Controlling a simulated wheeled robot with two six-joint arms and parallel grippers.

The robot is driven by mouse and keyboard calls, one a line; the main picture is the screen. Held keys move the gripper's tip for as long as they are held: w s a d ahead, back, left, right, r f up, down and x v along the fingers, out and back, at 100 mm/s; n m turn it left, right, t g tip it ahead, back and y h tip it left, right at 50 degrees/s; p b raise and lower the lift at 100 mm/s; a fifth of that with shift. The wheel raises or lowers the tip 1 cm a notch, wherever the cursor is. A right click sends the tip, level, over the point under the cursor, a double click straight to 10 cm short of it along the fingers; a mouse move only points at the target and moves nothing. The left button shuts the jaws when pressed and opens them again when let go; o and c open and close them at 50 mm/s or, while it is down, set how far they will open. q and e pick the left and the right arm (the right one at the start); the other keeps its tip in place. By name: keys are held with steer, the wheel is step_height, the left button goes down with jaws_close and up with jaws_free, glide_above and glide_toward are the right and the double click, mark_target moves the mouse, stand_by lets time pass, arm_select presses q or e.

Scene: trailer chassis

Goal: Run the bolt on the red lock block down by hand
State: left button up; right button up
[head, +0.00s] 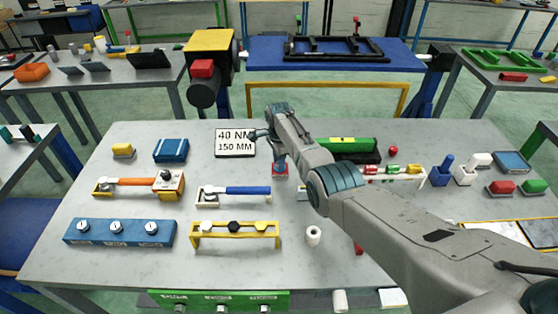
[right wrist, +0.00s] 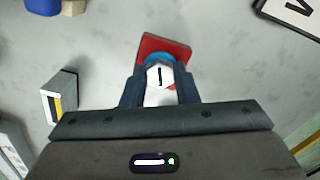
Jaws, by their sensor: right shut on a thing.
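The red lock block (head: 280,174) lies on the grey table, below the tip of my right arm in the head view. In the right wrist view its red plate (right wrist: 178,46) shows beyond the fingers, with a blue ring (right wrist: 157,60) on it. The bolt (right wrist: 160,76) has a pale head with a dark mark and stands over the ring. My right gripper (right wrist: 159,88) is shut on the bolt head, with a dark finger on each side. How far the bolt sits in the block is hidden. My left gripper is not in view.
A sign reading 40 NM, 150 MM (head: 235,143) stands behind the block. A blue-handled wrench (head: 245,190) lies in a holder to the left, and a yellow rack (head: 235,232) stands in front. A white roll (head: 313,236) and a green case (head: 345,146) are nearby.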

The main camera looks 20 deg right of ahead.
steer(key=m, duration=0.4)
steer(key=shift+w+r+m, duration=0.3)
steer(key=shift+w+r, duration=0.05)
steer(key=shift+r, duration=0.05)
steer(key=m, duration=0.3)
steer(key=shift+m, duration=0.4)
steer(key=shift+o, duration=0.2)
steer(key=m, duration=0.4)
steer(key=shift+w+d, duration=0.1)
steer(key=shift+d+m, duration=0.1)
steer(key=shift+m, duration=1.8)
steer(key=shift+c, duration=0.2)
steer(key=o, duration=1)
steer(key=shift+f, duration=0.1)
steer(key=shift+s, duration=0.2)
